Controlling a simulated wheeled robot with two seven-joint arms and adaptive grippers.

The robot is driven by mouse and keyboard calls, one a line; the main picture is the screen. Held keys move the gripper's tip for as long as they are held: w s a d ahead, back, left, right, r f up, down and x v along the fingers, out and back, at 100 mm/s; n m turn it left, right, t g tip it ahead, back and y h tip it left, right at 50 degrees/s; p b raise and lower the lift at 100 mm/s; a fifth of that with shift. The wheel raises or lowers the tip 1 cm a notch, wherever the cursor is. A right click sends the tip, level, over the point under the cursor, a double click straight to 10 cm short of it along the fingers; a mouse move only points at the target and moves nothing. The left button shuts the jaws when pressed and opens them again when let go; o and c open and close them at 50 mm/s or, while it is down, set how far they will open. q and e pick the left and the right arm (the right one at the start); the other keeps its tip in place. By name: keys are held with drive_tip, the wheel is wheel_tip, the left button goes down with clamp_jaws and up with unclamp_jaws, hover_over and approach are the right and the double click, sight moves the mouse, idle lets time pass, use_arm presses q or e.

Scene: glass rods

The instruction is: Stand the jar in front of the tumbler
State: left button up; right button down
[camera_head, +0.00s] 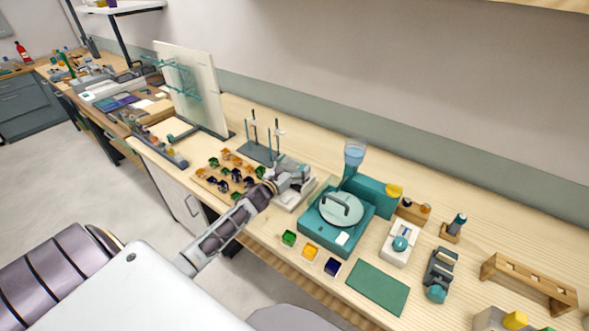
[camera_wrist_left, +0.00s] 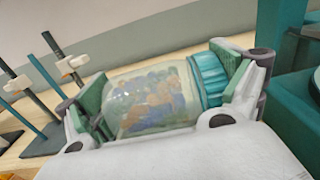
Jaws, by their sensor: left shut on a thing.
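The jar (camera_wrist_left: 150,98) is clear, with a teal lid (camera_wrist_left: 208,80) and blue and greenish pieces inside. My left gripper (camera_head: 296,178) is shut on it. In the left wrist view my gripper (camera_wrist_left: 165,95) has one green pad at the jar's base and the other at its lid. The jar lies roughly on its side. In the head view it is mostly hidden by my gripper. I cannot tell for certain which device is the tumbler; a dark device with a teal barrel (camera_head: 437,292) stands right of the middle. My right gripper is not in view.
A teal machine (camera_head: 310,222) with a round plate is close right of my gripper. A rod stand (camera_head: 257,153) is behind, coloured pieces on a board (camera_head: 212,181) to the left. A green mat (camera_head: 378,287) lies bare near the front edge. A wooden rack (camera_head: 528,283) is at right.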

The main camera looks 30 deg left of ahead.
use_arm(q)
drive_tip(key=shift+f, duration=0.7)
drive_tip(key=shift+f, duration=0.2)
drive_tip(key=o, duration=0.9)
drive_tip(key=shift+f, duration=0.1)
